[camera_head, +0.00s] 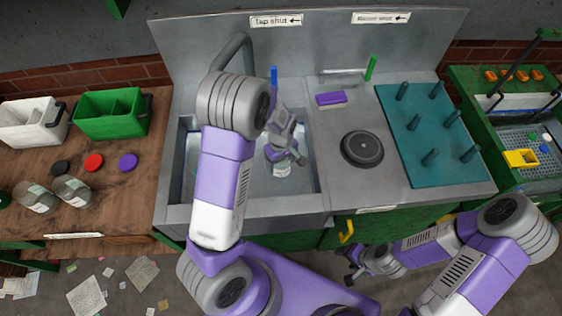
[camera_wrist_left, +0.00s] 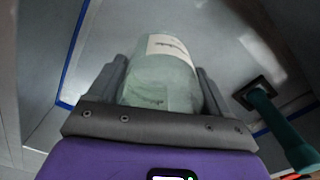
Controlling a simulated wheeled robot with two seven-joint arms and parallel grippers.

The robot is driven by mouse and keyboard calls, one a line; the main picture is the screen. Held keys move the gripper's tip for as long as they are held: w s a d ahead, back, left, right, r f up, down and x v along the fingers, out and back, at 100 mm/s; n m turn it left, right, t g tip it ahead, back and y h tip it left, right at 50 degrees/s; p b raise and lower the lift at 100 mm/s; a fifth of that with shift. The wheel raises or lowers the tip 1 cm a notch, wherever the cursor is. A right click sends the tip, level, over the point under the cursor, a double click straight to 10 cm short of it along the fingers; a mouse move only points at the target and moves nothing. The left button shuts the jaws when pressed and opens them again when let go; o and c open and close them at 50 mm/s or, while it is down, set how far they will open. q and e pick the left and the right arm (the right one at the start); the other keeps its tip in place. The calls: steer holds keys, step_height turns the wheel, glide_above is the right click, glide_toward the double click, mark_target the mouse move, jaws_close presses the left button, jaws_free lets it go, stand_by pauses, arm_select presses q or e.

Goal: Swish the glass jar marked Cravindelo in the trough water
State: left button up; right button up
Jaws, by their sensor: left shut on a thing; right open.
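A glass jar (camera_head: 281,170) with a pale label is in the sink trough (camera_head: 300,203), low in the basin. My left gripper (camera_head: 283,158) is shut on this jar from above. In the left wrist view the jar (camera_wrist_left: 162,75) sits between the two fingers; the writing on its label is too small to read. I cannot tell how far the jar is in the water. My left arm hides the left part of the trough. My right gripper (camera_head: 352,268) is open and empty, low in front of the counter.
Two more glass jars (camera_head: 72,190) stand on the wooden bench at left with several coloured lids (camera_head: 93,162). A teal peg board (camera_head: 425,135) lies right of the round black disc (camera_head: 362,148). A teal-handled tool (camera_wrist_left: 285,130) is near the gripper in the wrist view.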

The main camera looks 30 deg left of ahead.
step_height(320, 180, up, 13)
steer(key=p, duration=1.2)
steer(key=shift+f, duration=0.2)
